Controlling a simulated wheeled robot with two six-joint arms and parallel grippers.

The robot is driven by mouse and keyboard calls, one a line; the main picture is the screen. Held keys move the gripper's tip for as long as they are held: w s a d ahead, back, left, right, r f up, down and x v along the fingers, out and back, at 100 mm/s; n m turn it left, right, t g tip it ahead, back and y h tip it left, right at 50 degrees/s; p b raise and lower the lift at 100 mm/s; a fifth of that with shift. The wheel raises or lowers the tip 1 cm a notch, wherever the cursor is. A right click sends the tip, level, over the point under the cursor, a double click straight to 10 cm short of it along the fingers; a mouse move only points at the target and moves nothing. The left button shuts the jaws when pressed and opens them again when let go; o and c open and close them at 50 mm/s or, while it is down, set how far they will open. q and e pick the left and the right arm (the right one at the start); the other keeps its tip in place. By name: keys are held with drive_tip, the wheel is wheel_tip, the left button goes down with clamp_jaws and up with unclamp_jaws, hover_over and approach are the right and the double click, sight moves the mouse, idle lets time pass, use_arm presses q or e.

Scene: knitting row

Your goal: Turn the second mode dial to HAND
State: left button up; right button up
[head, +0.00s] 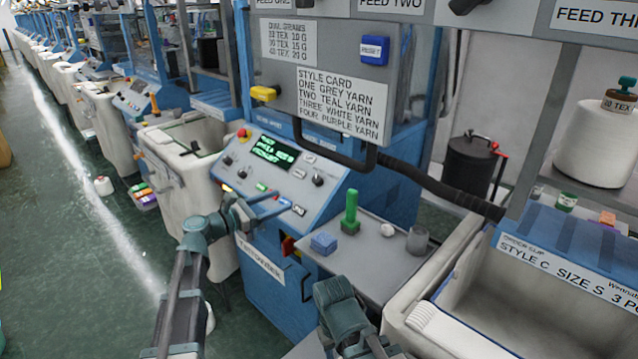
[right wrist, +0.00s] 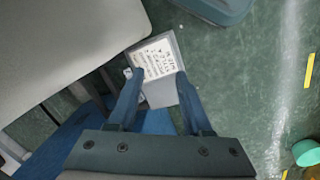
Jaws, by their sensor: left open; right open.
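The sloped control panel (head: 250,185) of the near blue machine carries a lit green display (head: 272,150), several buttons and dark round knobs. One knob (head: 317,180) is right of the display and another (head: 227,160) is at the panel's left. The dial lettering is too small to read, so I cannot tell which is the second mode dial or where it points. My left gripper (head: 281,202) is open and empty at the panel's lower front edge. My right gripper (right wrist: 158,78) is open, with a printed white card beyond its fingers; contact is not visible.
A grey shelf (head: 375,265) right of the panel holds a green peg (head: 350,210) and a blue block (head: 323,242). A black hose (head: 440,185) and an open pale bin (head: 540,285) are farther right. The green floor at left is mostly clear.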

sight(315, 179)
use_arm(q)
drive_tip(key=shift+n+t, duration=0.3)
drive_tip(key=shift+n, duration=0.2)
drive_tip(key=x, duration=1.3)
drive_tip(key=shift+w+r, duration=0.4)
drive_tip(key=shift+w, duration=0.25)
drive_tip(key=shift+a, duration=0.1)
clamp_jaws()
